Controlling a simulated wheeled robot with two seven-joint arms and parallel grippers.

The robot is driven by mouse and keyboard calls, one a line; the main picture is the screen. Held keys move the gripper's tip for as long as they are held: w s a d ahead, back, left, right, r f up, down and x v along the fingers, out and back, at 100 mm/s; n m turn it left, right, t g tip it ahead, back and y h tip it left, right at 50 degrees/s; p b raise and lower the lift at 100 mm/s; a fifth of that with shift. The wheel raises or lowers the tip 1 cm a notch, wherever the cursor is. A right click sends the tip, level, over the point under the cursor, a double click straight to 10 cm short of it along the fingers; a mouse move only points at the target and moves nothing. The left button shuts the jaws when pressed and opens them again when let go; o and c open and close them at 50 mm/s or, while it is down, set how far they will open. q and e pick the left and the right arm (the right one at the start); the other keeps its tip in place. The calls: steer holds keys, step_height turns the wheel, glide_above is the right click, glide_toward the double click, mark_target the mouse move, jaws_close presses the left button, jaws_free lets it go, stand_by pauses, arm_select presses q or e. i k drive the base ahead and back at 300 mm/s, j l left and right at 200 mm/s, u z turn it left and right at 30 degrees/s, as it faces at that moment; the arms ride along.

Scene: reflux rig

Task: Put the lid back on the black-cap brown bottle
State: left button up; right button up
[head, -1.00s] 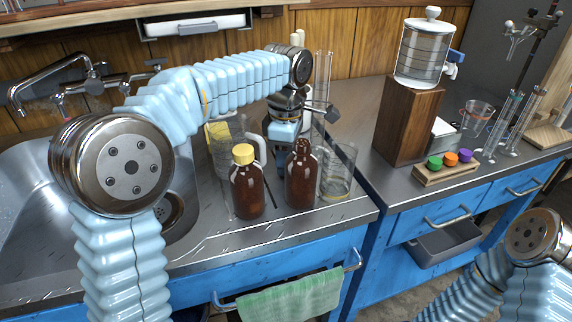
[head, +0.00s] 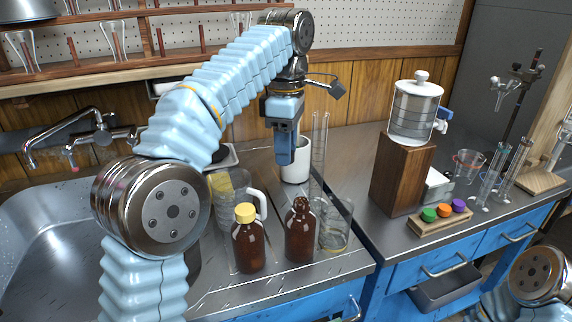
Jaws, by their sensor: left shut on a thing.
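The brown bottle without a lid (head: 299,237) stands upright on the steel counter, its threaded neck bare. A second brown bottle with a yellow cap (head: 247,246) stands just left of it. My left gripper (head: 285,160) points down, behind and above the open bottle, in front of a white mug-like container. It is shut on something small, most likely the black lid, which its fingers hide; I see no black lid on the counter. My right gripper is out of view; only part of that arm shows at the lower right.
A glass beaker (head: 335,228) stands close right of the open bottle, with tall glass cylinders (head: 319,160) behind. A glass jug (head: 226,200) stands behind the yellow-capped bottle. The sink (head: 40,240) is at left. A wooden block with coloured caps (head: 440,223) sits at right.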

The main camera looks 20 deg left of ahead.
mark_target(300, 228)
steer(key=k, duration=1)
